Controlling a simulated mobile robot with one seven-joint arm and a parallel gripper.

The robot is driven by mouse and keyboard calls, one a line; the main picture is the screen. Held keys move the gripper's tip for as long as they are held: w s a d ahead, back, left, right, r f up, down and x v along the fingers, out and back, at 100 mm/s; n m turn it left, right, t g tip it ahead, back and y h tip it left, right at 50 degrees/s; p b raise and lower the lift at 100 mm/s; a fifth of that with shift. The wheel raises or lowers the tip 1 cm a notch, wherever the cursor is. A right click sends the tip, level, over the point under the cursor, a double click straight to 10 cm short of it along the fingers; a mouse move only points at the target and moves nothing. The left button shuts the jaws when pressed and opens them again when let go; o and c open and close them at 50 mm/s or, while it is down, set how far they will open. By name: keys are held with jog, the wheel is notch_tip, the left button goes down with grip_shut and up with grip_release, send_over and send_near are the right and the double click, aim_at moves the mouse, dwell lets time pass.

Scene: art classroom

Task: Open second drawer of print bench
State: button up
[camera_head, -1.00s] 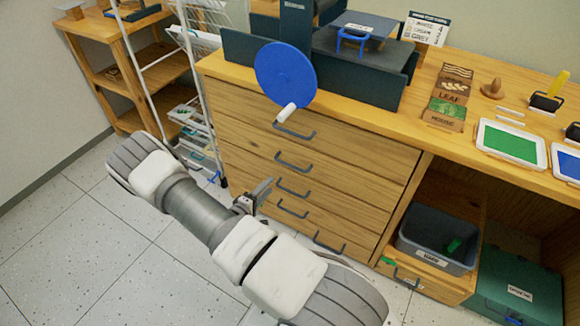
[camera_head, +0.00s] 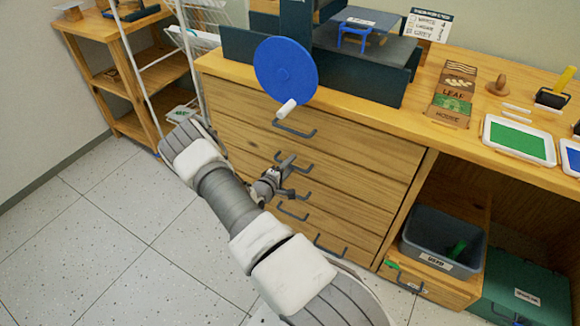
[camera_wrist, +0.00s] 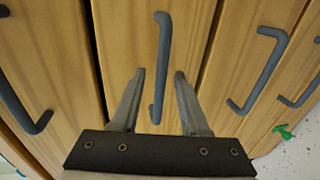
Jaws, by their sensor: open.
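The print bench (camera_head: 235,85) has a stack of wooden drawers with dark bar handles, all shut. The second drawer's handle (camera_head: 305,168) is partly hidden by my gripper (camera_head: 288,166) in the head view. In the wrist view the same handle (camera_wrist: 163,45) runs lengthwise up the middle of the picture. My gripper (camera_wrist: 159,74) is open, with one finger on each side of this handle in the picture. I cannot tell whether the handle lies within the fingers' depth or just beyond the tips. No contact is visible.
Neighbouring drawer handles (camera_wrist: 262,70) lie to either side in the wrist view. A blue wheel with a white grip (camera_head: 286,72) overhangs the top drawer. A grey bin (camera_head: 440,240) and a green case (camera_head: 520,290) stand at the lower right. Floor is clear at left.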

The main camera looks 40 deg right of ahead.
grip_shut()
dwell(1.4)
